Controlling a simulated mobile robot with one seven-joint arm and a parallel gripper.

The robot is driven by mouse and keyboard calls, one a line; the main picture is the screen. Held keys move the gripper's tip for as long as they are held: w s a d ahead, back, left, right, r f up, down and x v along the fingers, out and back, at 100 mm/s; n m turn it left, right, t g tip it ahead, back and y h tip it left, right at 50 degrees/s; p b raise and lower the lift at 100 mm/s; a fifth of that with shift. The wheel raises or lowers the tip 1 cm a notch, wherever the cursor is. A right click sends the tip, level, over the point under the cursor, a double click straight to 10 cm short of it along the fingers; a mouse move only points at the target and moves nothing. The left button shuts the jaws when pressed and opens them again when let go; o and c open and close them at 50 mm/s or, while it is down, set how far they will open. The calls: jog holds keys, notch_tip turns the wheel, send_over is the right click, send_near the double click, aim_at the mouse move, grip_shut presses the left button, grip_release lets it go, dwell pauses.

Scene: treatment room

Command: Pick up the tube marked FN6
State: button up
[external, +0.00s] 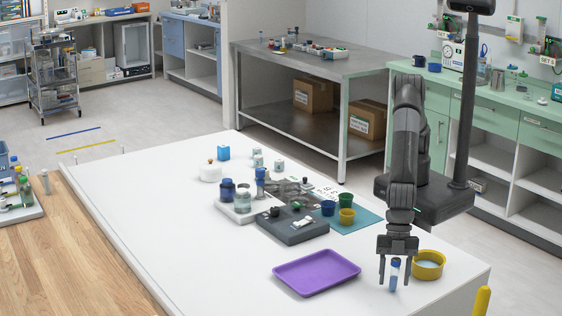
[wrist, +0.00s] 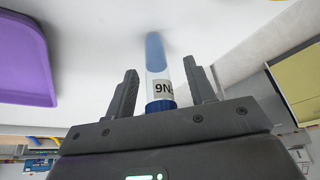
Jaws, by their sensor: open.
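A clear tube with a blue cap and blue contents (external: 393,275) stands upright on the white table (external: 210,268) near its front right end. In the wrist view the tube (wrist: 159,72) shows a white label, upside down, whose visible characters read as N6 when turned; the other character is partly hidden at the edge. My gripper (external: 395,281) is above and around the tube, pointing down. In the wrist view its two fingers (wrist: 160,75) are open, one on each side of the tube, with a gap on both sides.
A purple tray (external: 316,272) lies left of the tube. A yellow round container (external: 429,270) stands close to its right. Farther back are a dark grey rack (external: 292,231), blue, green and yellow cups on a teal mat (external: 366,221), and several jars.

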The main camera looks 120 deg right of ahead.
jog(key=shift+c, duration=0.3)
jog(key=c, duration=1)
jog(key=shift+r, duration=0.1)
